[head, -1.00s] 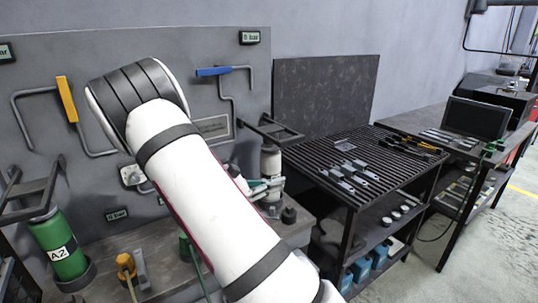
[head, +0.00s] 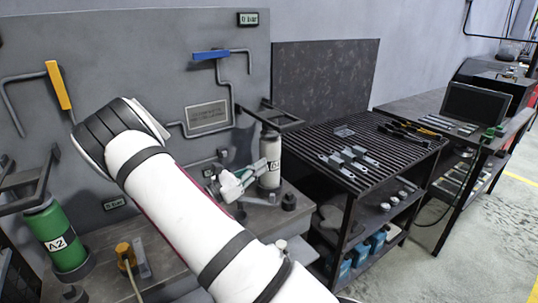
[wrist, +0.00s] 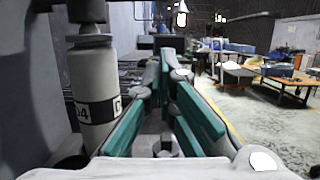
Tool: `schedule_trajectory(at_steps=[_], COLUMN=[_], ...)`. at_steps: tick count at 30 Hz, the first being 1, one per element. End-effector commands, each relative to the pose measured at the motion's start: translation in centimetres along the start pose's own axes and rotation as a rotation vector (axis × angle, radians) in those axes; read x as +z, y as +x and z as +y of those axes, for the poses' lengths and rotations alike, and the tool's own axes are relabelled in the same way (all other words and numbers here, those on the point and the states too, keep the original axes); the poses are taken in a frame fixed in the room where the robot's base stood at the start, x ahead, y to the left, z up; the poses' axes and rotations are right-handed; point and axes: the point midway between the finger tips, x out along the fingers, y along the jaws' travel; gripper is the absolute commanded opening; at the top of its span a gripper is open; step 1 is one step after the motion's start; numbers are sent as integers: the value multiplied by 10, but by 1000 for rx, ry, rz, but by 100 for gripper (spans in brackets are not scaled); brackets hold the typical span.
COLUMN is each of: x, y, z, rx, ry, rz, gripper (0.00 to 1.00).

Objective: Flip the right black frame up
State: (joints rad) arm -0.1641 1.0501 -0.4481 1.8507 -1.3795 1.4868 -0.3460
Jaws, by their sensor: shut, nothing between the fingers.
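The right black frame (head: 283,118) juts out from the grey panel, over the top of a white cylinder (head: 270,150). It looks roughly level. My gripper (head: 263,167), with teal fingers, is below the frame and beside the cylinder, apart from the frame. In the wrist view my gripper (wrist: 166,60) has its fingertips together with nothing between them. There the white cylinder (wrist: 95,90) stands close on the left of the fingers, with a dark fitting above it. I cannot make out the frame clearly in the wrist view.
A left black frame (head: 38,185) is above the green cylinder (head: 57,238). Blue-handled (head: 210,55) and yellow-handled (head: 59,86) pipes are on the panel. A slatted table (head: 365,150) with tools stands to the right. Open floor (head: 480,235) lies beyond it.

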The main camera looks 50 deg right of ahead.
Motion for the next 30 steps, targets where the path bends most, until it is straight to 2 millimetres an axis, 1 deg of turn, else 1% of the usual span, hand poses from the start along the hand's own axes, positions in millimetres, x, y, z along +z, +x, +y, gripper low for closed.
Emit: schedule_trajectory(at_steps=[12, 14, 15, 18, 21, 25, 30], x=[1, 1, 4, 21, 31, 38, 39], y=[79, 90, 94, 96, 98, 100, 100], z=[-2, -2, -1, -1, -1, -1, -1], rx=[-5, -5, -3, -1, -2, -2, -2], ry=[0, 0, 2, 4, 2, 2, 0], rz=[0, 1, 2, 2, 1, 1, 1], gripper=[0, 0, 0, 0, 0, 0, 0])
